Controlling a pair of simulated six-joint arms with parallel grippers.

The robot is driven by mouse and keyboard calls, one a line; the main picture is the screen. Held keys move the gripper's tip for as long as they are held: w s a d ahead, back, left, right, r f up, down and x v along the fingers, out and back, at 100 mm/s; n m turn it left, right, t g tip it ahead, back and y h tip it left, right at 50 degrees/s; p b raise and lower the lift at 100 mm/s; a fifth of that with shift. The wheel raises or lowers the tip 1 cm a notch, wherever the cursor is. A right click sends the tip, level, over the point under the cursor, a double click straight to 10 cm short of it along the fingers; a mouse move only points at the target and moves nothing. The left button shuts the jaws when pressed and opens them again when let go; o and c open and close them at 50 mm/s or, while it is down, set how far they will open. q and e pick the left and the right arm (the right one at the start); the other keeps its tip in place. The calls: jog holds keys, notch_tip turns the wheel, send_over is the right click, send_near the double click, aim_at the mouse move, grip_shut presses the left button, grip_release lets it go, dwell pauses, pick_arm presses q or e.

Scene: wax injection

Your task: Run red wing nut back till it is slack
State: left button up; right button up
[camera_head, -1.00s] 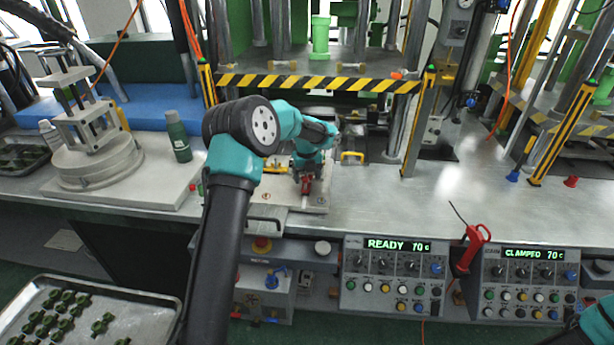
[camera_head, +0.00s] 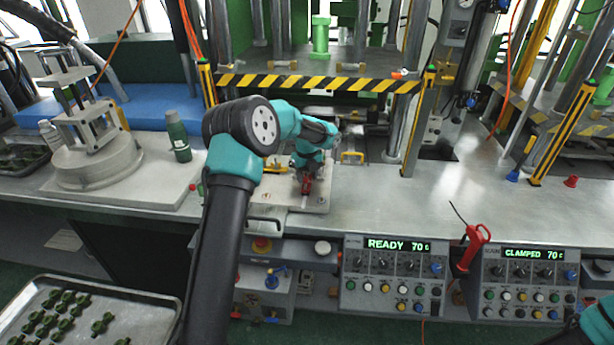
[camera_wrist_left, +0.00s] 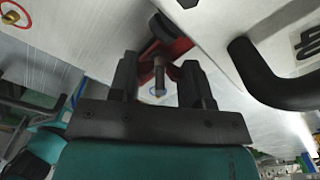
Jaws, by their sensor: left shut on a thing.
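The red wing nut (camera_head: 306,187) is small in the head view, on a pale plate at the front of the bench. In the left wrist view the red wing nut (camera_wrist_left: 168,48) shows between and beyond the fingertips, with a metal stud by it. My left gripper (camera_wrist_left: 160,82) is shut on it from the front; the fingers stand on either side. In the head view my left gripper (camera_head: 307,176) is small and partly hidden by its own wrist. How far the nut has turned cannot be told. My right gripper is out of view; only a teal bit of that arm shows at bottom right.
A dark handle (camera_wrist_left: 265,75) stands close beside the gripper in the wrist view. A striped bar (camera_head: 318,83) crosses the press behind. Control boxes reading READY (camera_head: 395,275) and CLAMPED (camera_head: 530,283) hang at the front. The bench right of the plate is clear.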

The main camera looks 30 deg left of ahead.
pick_arm(q)
jog(key=o, duration=0.9)
jog(key=shift+r, duration=0.1)
notch_tip(320, 180, up, 17)
jog(key=shift+r, duration=0.15)
dwell(0.4)
